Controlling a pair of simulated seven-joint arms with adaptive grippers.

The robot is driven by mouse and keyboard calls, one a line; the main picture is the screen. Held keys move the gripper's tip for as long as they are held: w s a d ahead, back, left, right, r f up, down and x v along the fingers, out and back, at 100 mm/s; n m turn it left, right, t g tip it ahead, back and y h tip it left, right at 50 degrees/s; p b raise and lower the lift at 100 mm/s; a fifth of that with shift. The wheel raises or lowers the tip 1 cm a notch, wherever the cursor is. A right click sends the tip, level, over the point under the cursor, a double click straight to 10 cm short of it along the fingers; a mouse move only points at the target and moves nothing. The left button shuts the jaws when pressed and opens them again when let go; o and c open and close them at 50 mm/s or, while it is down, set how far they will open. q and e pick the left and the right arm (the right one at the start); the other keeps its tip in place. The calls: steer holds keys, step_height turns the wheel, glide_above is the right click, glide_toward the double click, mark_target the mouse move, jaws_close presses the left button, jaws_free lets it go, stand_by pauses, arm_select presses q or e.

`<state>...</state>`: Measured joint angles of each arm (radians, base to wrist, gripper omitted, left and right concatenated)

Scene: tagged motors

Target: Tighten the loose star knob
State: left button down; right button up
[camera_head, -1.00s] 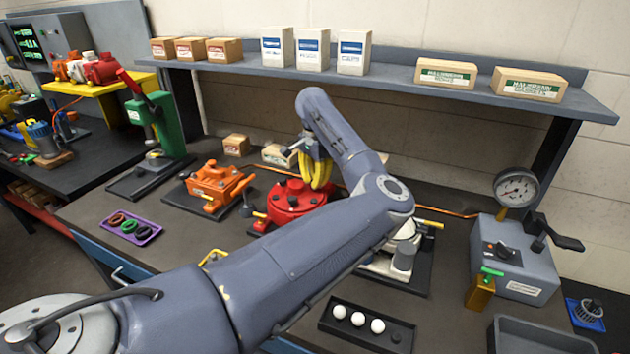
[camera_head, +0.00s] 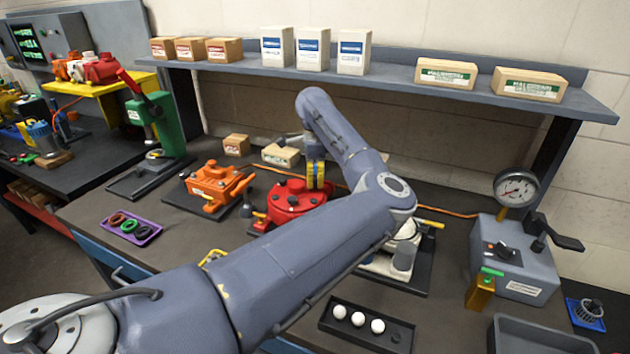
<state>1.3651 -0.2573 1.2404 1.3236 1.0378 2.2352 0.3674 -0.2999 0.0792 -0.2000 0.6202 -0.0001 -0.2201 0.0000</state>
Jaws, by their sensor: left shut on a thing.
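A red motor (camera_head: 292,200) stands on a dark plate in the middle of the bench, partly covered by my left arm. My left gripper (camera_head: 317,184), with yellow fingers, points down at the upper right of the red motor. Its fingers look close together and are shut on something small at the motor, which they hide. This seems to be the star knob, but I cannot see its shape or how it sits. My right gripper is not in view.
An orange motor (camera_head: 215,186) stands to the left, with a purple tray of rings (camera_head: 146,234) in front. A pale motor (camera_head: 402,258) is partly behind my arm. A grey gauge box (camera_head: 512,257) stands at the right, below the shelf (camera_head: 395,72).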

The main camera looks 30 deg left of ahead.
mark_target(315, 181)
arm_select(q)
steer(key=shift+m, duration=0.6)
steer(key=shift+r, duration=0.1)
steer(key=c, duration=1.2)
jaws_free()
steer(key=shift+o, duration=0.2)
step_height(315, 181, up, 12)
